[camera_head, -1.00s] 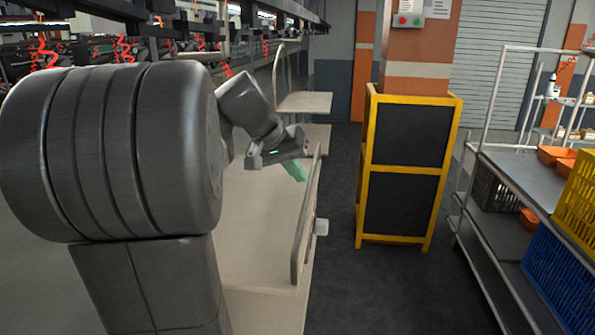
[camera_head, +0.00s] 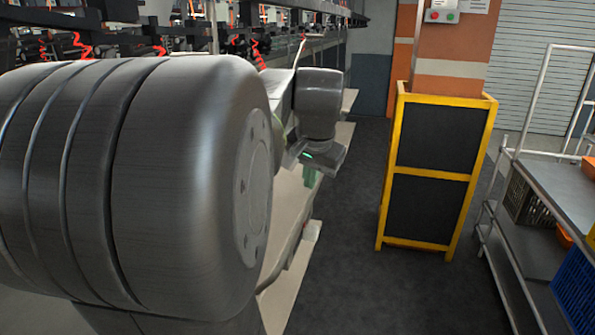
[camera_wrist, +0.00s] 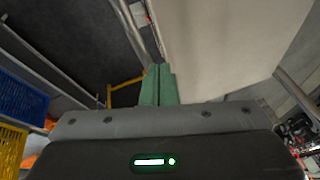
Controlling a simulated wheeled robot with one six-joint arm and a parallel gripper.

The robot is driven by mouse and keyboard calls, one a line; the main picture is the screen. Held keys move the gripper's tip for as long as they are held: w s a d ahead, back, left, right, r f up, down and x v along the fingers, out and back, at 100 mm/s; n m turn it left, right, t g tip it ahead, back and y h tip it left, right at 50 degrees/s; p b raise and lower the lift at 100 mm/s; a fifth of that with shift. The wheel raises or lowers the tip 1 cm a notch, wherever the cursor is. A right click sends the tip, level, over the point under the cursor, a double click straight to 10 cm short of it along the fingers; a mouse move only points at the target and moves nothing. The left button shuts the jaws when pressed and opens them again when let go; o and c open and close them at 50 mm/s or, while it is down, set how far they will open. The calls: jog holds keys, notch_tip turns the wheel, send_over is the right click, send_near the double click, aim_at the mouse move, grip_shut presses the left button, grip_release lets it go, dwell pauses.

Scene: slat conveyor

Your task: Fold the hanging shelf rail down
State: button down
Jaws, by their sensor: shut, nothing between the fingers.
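A grey metal rail (camera_wrist: 132,32) runs along the long edge of the pale conveyor bed (camera_wrist: 215,45) in the wrist view. Its near end comes close to my fingertips; whether they touch it I cannot tell. My gripper (camera_wrist: 158,85) has green fingers, pressed together with nothing between them. In the head view my gripper (camera_head: 311,177) points down at the right edge of the conveyor, on the aisle side. My large arm link hides much of the conveyor and most of the rail there.
A yellow-framed black panel stand (camera_head: 437,175) is across the dark aisle floor. A metal cart (camera_head: 560,190) with a blue crate (camera_head: 577,285) stands at the right. The aisle between is clear. Overhead racks with red coiled hoses are at upper left.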

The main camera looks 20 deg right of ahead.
jog(key=s+d+f+m+t+y+b, duration=0.2)
jog(key=s+d+f+t+y+b, duration=0.1)
jog(key=f+y, duration=0.4)
jog(key=shift+d+t+y+b, duration=0.4)
jog(key=shift+d+t+b, duration=0.45)
jog(key=shift+t, duration=0.55)
jog(key=shift+s+d+f, duration=0.1)
jog(key=shift+s, duration=0.05)
